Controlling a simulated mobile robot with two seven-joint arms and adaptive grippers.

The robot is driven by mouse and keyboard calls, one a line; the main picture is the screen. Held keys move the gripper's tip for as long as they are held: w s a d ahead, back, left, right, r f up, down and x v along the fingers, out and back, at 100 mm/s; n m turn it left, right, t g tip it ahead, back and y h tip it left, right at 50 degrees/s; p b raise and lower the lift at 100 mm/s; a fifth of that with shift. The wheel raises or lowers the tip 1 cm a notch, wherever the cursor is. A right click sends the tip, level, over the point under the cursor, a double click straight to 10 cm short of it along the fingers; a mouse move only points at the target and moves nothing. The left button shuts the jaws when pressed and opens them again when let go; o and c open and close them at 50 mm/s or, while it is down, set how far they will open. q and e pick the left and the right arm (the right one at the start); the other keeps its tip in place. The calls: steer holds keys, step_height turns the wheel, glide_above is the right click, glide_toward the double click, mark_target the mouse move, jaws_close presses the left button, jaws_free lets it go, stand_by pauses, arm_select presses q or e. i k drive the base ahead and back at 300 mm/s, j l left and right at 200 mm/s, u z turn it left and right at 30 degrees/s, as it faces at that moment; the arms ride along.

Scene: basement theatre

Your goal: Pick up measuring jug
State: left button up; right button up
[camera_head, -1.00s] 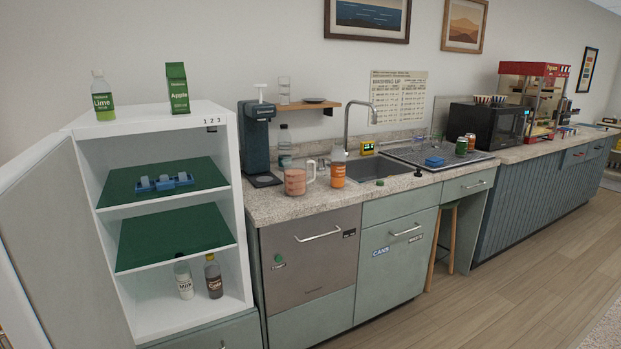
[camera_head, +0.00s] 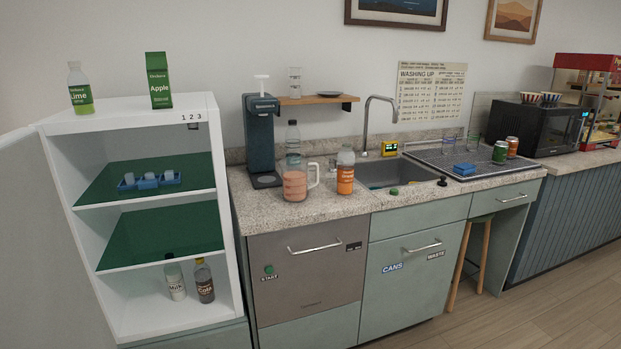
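The measuring jug (camera_head: 295,184) is clear, with a handle on its right side and pinkish-orange contents. It stands upright on the speckled counter (camera_head: 262,216), near its front edge, left of the sink. A bottle with an orange label (camera_head: 345,172) stands just right of its handle. A clear bottle (camera_head: 293,137) stands behind it, and its lower part is hidden by the jug. Neither of my grippers shows in the head view.
A dark drinks machine (camera_head: 260,138) stands left of the jug. The sink (camera_head: 384,173) is to the right, with a drying rack, blue sponge (camera_head: 464,169) and cans beyond. An open white fridge (camera_head: 140,125) stands at left. The floor at lower right is clear.

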mark_target(294, 169)
steer(key=i+l, duration=0.3)
steer(key=l, duration=0.15)
steer(key=i+l, duration=0.25)
steer(key=l, duration=0.2)
steer(key=i+l, duration=0.3)
steer(key=l, duration=0.15)
steer(key=i+l, duration=0.25)
steer(key=l, duration=0.25)
